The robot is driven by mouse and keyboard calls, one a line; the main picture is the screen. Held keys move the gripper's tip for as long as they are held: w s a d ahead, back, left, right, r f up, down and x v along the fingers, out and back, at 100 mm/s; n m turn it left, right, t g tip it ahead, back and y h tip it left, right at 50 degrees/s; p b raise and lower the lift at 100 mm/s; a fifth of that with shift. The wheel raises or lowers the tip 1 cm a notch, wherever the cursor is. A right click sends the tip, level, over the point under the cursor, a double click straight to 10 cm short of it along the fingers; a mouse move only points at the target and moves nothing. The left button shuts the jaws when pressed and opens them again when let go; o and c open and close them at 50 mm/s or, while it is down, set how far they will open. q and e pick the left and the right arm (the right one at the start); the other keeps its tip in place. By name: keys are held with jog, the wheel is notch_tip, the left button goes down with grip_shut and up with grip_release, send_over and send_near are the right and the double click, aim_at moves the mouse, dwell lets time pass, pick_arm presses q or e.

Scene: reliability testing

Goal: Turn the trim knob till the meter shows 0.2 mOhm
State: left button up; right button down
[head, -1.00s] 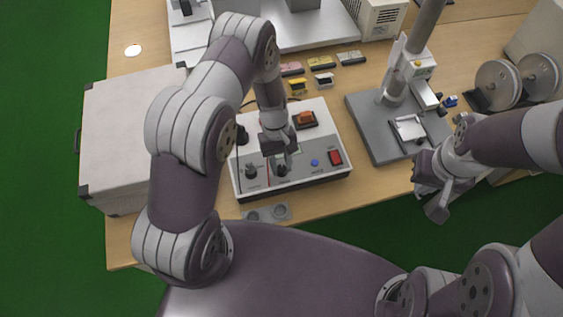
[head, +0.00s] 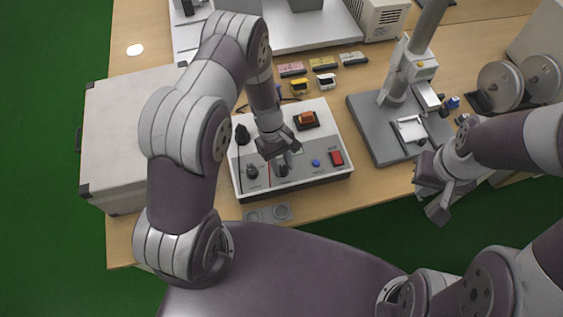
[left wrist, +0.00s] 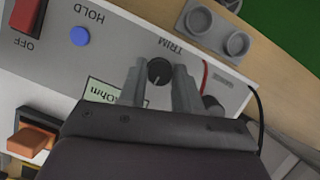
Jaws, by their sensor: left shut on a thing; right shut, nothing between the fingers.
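The meter box (head: 318,174) is a white case with a grey top panel on the bench. Its black trim knob (left wrist: 158,70), with a pale pointer line, sits under the TRIM label in the left wrist view. My left gripper (left wrist: 158,84) points down at the panel and is shut on the trim knob, one finger on each side. In the head view the left gripper (head: 282,160) covers most of the display. The green display (left wrist: 100,91) shows only part of "mOhm" in the left wrist view; its digits are hidden. My right gripper (head: 437,190) is shut and empty, away to the right.
The panel also carries a blue HOLD button (left wrist: 80,36), a red OFF switch (left wrist: 26,16), an orange switch (head: 307,118) and another black knob (head: 252,171). A grey stand (head: 378,140) is to the right, a large grey case (head: 130,130) to the left.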

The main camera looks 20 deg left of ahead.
pick_arm(q)
jog(key=o, duration=1)
jog(key=b+v, duration=0.1)
jog(key=v, duration=1.1)
jog(key=shift+r+b, duration=0.35)
jog(key=shift+b, duration=0.05)
jog(key=s+a+r+m+t+y, duration=0.1)
jog(key=s+r+m+t+y, duration=0.2)
jog(key=s+r+m, duration=0.6)
jog(key=shift+s+a+r+m+t, duration=0.15)
jog(key=shift+s+a+m+t, duration=0.25)
jog(key=shift+s+t, duration=0.35)
